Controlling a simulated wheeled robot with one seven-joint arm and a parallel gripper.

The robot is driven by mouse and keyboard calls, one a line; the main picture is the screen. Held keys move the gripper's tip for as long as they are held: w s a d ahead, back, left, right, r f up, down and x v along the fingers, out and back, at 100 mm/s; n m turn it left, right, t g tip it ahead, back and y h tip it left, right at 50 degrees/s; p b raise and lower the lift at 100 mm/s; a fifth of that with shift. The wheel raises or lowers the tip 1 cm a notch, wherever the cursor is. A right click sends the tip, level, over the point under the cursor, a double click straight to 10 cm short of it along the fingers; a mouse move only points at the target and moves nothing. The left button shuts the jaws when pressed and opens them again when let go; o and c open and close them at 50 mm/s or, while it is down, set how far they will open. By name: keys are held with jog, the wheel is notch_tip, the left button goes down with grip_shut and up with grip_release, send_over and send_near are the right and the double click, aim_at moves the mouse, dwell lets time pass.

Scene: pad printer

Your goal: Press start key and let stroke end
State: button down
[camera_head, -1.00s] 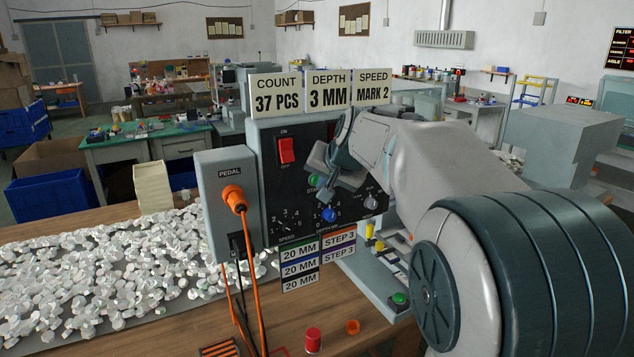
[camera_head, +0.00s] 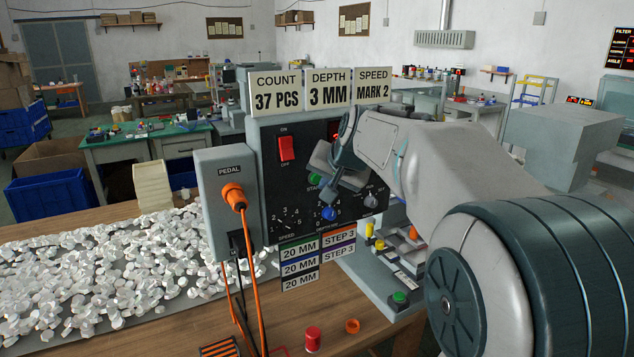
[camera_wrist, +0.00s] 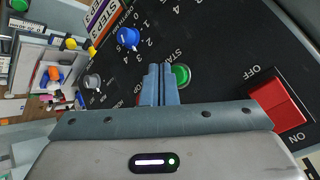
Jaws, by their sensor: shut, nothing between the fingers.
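The green start key (camera_head: 315,179) sits on the black control panel (camera_head: 268,200) of the pad printer, beneath the red rocker switch. My gripper (camera_head: 327,195) is shut and empty in front of the panel, just right of the start key. In the wrist view the start key (camera_wrist: 180,75) shows beside the tips of my shut fingers (camera_wrist: 160,68). The fingers look apart from the key there, though the depth gap is hard to judge. Part of the START lettering is hidden by my gripper.
A blue knob (camera_head: 328,214) and a grey knob (camera_head: 371,202) lie close to my gripper. The red on/off switch (camera_head: 286,148) is above. The pedal box (camera_head: 228,200) with an orange plug juts out at left. Another green button (camera_head: 399,297) is low on the machine base.

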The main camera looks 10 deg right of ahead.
jog(key=shift+s, duration=0.1)
jog(key=s+d+b, duration=0.1)
jog(key=s+d, duration=0.1)
jog(key=s, duration=0.3)
jog(key=shift+s+b, duration=0.35)
jog(key=shift+b, duration=0.05)
dwell(0.6)
jog(key=s+f+n+g+h, duration=0.1)
jog(key=s+f+n+g, duration=0.1)
jog(key=s+f, duration=0.7)
jog(key=s+a+f+n+g, duration=0.1)
jog(key=s+f+n+g, duration=0.2)
jog(key=s+f, duration=0.7)
jog(key=s, duration=0.5)
jog(key=shift+s+f+g+h, duration=0.25)
jog(key=shift+s+g+h, duration=0.05)
jog(key=shift+s+h, duration=0.1)
jog(key=shift+a, duration=0.1)
dwell(3.5)
